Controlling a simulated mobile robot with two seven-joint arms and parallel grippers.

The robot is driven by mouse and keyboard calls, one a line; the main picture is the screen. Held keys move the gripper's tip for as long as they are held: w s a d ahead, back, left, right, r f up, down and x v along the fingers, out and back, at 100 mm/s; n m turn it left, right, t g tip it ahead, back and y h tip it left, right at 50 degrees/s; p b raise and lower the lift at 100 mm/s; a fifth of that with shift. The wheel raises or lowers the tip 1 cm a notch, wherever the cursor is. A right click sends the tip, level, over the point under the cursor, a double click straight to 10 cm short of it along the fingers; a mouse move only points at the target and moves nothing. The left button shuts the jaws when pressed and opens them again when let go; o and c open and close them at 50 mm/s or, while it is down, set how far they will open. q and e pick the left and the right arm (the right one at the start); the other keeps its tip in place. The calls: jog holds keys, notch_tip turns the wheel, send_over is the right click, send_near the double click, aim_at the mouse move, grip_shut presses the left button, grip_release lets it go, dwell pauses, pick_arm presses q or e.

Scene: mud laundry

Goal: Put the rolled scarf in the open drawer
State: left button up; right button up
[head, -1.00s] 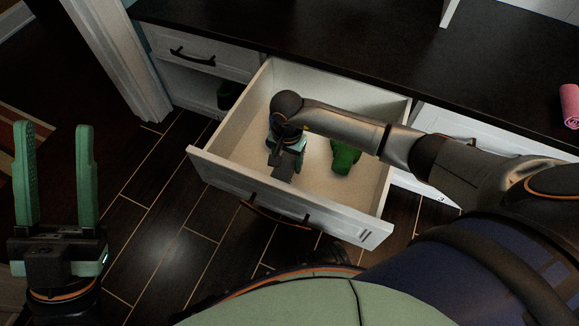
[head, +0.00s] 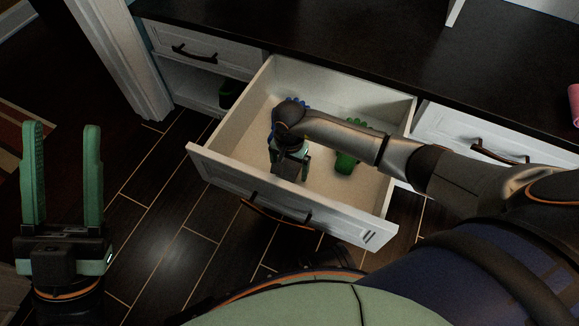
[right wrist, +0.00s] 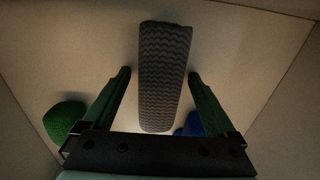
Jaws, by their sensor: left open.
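A grey rolled scarf (right wrist: 163,75) with a zigzag pattern lies inside the open drawer (head: 230,178), in the right wrist view. My right gripper (head: 288,172) is low inside the drawer, pointing down. In the right wrist view its fingers (right wrist: 160,85) stand apart on either side of the scarf, with a gap seen on the left side. The gripper looks open. In the head view my arm and gripper mostly hide the scarf. My left gripper (head: 62,175) is open and empty, over the floor at the left.
A green item (head: 346,160) lies in the drawer right of my right gripper, and a blue item (head: 300,103) behind it. The dark countertop (head: 370,50) runs behind the drawer. A pink roll (head: 574,103) sits on it at the right edge. Closed drawers flank the open one.

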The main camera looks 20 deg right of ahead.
aim_at(290, 165)
jog(key=shift+r+p, duration=0.4)
jog(key=shift+r, duration=0.1)
notch_tip(290, 165, up, 10)
jog(key=p, duration=0.4)
jog(key=shift+r, duration=0.65)
jog(key=shift+c, duration=0.3)
